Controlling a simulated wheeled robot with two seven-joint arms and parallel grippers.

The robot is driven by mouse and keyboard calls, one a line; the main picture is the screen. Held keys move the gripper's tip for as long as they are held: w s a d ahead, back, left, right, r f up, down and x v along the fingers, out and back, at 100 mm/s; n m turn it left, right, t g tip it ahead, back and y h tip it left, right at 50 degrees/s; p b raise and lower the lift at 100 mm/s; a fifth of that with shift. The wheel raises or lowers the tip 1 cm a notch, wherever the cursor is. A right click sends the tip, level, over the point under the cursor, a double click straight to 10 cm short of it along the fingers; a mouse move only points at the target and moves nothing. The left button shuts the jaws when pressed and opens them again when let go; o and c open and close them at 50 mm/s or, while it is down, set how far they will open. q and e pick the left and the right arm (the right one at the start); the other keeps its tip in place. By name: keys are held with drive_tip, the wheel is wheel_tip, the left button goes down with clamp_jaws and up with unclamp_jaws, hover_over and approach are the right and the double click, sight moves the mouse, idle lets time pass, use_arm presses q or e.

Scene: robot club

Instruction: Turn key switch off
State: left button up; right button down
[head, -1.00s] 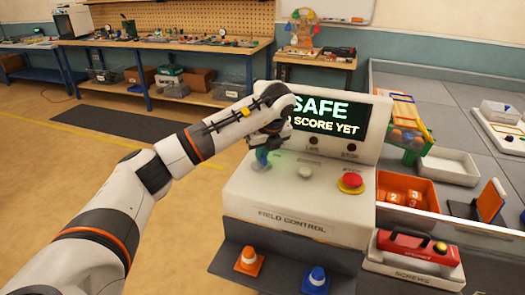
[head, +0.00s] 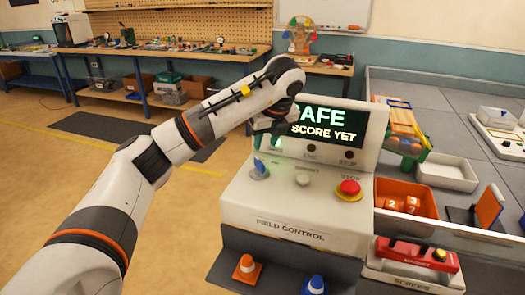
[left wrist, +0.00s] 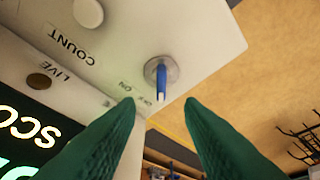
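The key switch is on the left of the white field control console (head: 290,205). Its blue key (head: 260,167) stands in a round metal base. In the left wrist view the blue key (left wrist: 161,85) shows in its base, with small dark labels beside it, one reading ON. My left gripper (head: 275,135) hangs above and behind the key in the head view, apart from it. The screen (head: 335,122) shows green "SAFE", partly covered by my arm, and "SCORE YET". My right gripper is not in view.
A white button (head: 303,180) and a red stop button (head: 348,188) are right of the key. Cones (head: 247,268) stand on the shelf below. Floor left of the console is clear.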

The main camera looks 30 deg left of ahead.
use_arm(q)
drive_tip(key=v, duration=0.3)
drive_tip(key=shift+s+r+p, duration=0.1)
drive_tip(key=shift+r+p, duration=0.2)
idle(0.3)
